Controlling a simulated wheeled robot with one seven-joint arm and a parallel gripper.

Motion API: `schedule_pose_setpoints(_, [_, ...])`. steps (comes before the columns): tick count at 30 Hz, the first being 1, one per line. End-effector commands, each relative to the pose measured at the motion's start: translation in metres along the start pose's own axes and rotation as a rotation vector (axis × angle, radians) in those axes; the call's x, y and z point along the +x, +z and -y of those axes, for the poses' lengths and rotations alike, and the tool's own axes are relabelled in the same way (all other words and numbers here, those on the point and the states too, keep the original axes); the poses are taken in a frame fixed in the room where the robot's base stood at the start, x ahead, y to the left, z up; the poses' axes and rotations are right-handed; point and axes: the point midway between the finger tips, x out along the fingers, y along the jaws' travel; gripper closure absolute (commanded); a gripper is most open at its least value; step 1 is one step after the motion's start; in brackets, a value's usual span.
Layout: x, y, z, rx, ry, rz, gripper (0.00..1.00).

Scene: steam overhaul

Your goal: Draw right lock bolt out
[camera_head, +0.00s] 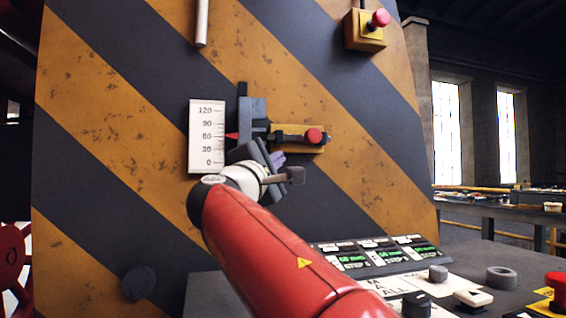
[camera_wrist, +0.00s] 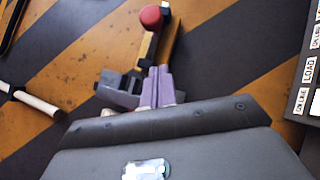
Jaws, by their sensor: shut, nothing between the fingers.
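A red knob (camera_head: 314,136) sits at the right end of a dark bolt in a yellow housing (camera_head: 290,147) on the striped panel; this looks like the right lock bolt. In the wrist view the red knob (camera_wrist: 151,16) is at the top, with the yellow housing (camera_wrist: 147,52) below it. A grey slide block (camera_head: 252,108) is left of the housing; it also shows in the wrist view (camera_wrist: 122,88). My gripper (camera_head: 279,158) has its purple fingers shut and empty, just below the housing's left part. In the wrist view the fingertips (camera_wrist: 157,72) overlap the housing's near end; contact cannot be told.
A white scale (camera_head: 206,136) with a red pointer stands left of the slide block. A white rod (camera_head: 202,22) is above it. A red button on a yellow box (camera_head: 365,30) is at the upper right. A console (camera_head: 375,254) with switches lies below right. The panel right of the knob is clear.

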Motion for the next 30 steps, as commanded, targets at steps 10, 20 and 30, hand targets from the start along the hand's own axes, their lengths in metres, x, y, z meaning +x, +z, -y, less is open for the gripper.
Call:
schedule_pose_setpoints(10, [-0.049,-0.001,0.0,0.001,0.0,-0.001,1.0])
schedule_pose_setpoints(20, [-0.052,0.0,-0.001,0.001,0.0,-0.001,1.0])
schedule_pose_setpoints(30, [-0.052,0.0,-0.001,0.001,0.0,-0.001,1.0])
